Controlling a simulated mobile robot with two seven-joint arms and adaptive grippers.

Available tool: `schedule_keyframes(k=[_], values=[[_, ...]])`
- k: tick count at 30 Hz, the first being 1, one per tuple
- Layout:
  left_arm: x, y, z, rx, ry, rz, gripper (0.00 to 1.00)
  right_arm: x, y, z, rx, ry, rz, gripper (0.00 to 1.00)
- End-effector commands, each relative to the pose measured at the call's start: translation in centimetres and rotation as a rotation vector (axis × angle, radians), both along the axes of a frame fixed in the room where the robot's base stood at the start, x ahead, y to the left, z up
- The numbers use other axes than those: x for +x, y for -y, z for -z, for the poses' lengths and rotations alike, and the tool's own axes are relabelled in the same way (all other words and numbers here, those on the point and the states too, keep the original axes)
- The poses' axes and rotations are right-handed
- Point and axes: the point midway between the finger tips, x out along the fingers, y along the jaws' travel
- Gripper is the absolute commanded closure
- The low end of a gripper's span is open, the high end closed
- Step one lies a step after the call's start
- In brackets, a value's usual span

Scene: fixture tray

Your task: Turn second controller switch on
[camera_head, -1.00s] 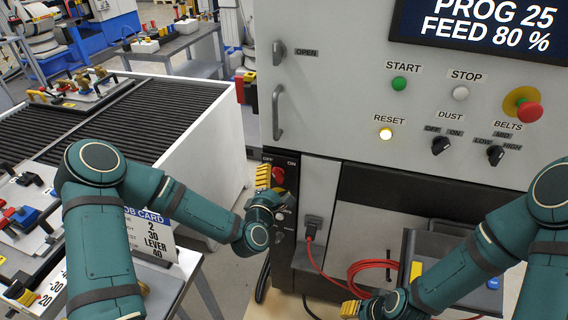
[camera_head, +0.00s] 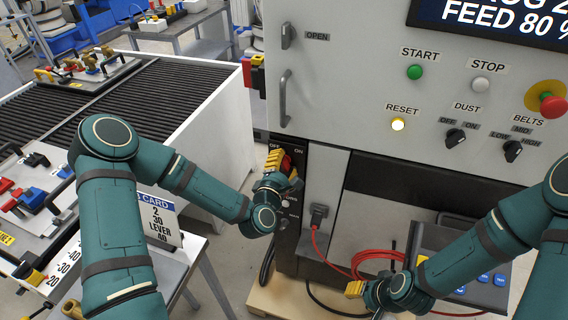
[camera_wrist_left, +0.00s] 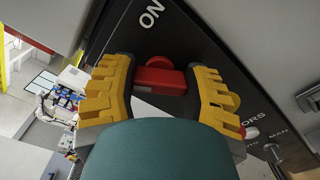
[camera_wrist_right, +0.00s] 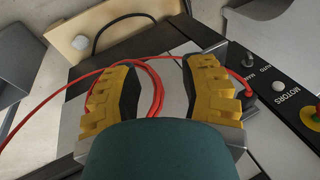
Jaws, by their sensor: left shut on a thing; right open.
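A red rotary switch (camera_head: 287,163) sits on the black panel (camera_head: 289,236) at the machine's lower left, between OFF and ON labels. My left gripper (camera_head: 283,172) is at this switch, its yellow fingers on either side of the red handle. In the left wrist view the handle (camera_wrist_left: 160,80) lies crosswise between the fingers, below the ON label. The left gripper is shut on it. Part of the switch is hidden by the fingers. My right gripper (camera_head: 356,289) is open and empty, low in front of the machine. In its wrist view, a red cable (camera_wrist_right: 157,90) shows beyond the fingers.
A blue-grey pendant with blue buttons (camera_head: 460,262) is by my right forearm. Green START (camera_head: 414,72) and lit RESET (camera_head: 398,125) buttons are above. A job card (camera_head: 160,218) stands at left, near a slatted conveyor (camera_head: 150,95). The red cable (camera_head: 375,258) loops near the right gripper.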

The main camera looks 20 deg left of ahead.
Motion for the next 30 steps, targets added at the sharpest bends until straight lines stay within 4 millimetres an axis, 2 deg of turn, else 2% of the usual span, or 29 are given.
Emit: schedule_keyframes(k=[11, 18, 30], values=[[0.0, 0.0, 0.1, 0.133, 0.008, 0.000, 0.86, 0.0, -0.1, 1.5, -0.003, -0.001, 0.000, 0.58], [0.0, 0.1, 0.3, 0.338, 0.016, 0.000, 0.86, 0.0, -0.2, 3.7, -0.006, -0.002, -0.001, 0.58], [0.0, 0.0, 0.3, 0.711, 0.030, -0.002, 0.86, -1.3, -0.4, 7.7, 0.001, -0.033, -0.025, 0.58]])
